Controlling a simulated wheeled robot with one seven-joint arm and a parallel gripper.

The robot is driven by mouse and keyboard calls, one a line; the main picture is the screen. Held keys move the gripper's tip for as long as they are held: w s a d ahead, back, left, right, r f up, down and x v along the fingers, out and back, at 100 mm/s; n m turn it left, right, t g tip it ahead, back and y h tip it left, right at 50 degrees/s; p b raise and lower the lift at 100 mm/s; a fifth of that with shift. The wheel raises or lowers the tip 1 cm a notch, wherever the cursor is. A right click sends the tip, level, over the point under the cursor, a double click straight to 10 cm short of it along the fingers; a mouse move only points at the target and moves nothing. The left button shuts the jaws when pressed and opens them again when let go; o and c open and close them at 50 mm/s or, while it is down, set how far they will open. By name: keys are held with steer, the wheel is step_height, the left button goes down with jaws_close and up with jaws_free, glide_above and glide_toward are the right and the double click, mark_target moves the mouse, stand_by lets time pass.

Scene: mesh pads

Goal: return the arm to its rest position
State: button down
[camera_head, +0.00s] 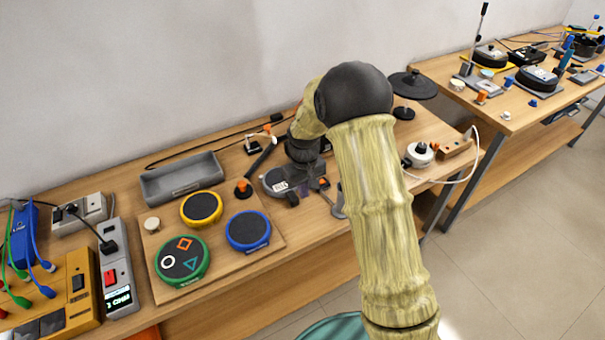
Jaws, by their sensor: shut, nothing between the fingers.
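My arm rises from the lower right of the head view, bends at a dark elbow, and reaches down over the wooden table (225,270). My gripper (307,188) is at the end of the arm, low over the table, right of the board with the round pads. It is shut and holds nothing. It is small and partly mixed in view with a grey labelled device (273,181) beside it. Whether it touches that device, I cannot tell.
A board (215,255) bears a yellow pad (201,208), a blue pad (248,230) and a green-rimmed pad (181,260). A grey tray (182,178) lies behind. A black disc on a stand (412,86) and a white corded device (419,154) are right of my arm.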

steer(key=s+d+r+m+t, duration=0.1)
steer(key=s+d+r, duration=0.2)
steer(key=s, duration=0.4)
steer(key=s+d+r+m, duration=0.2)
steer(key=s+d+r, duration=0.2)
steer(key=s, duration=0.3)
steer(key=s+d+r+m+t, duration=0.1)
steer(key=s+d+r+m, duration=0.1)
steer(key=s+r, duration=0.3)
steer(key=shift+s+d+t, duration=0.3)
steer(key=shift+s+d, duration=0.6)
steer(key=shift+s, duration=0.35)
steer(key=shift+w+r, duration=0.1)
steer(key=shift+s, duration=0.2)
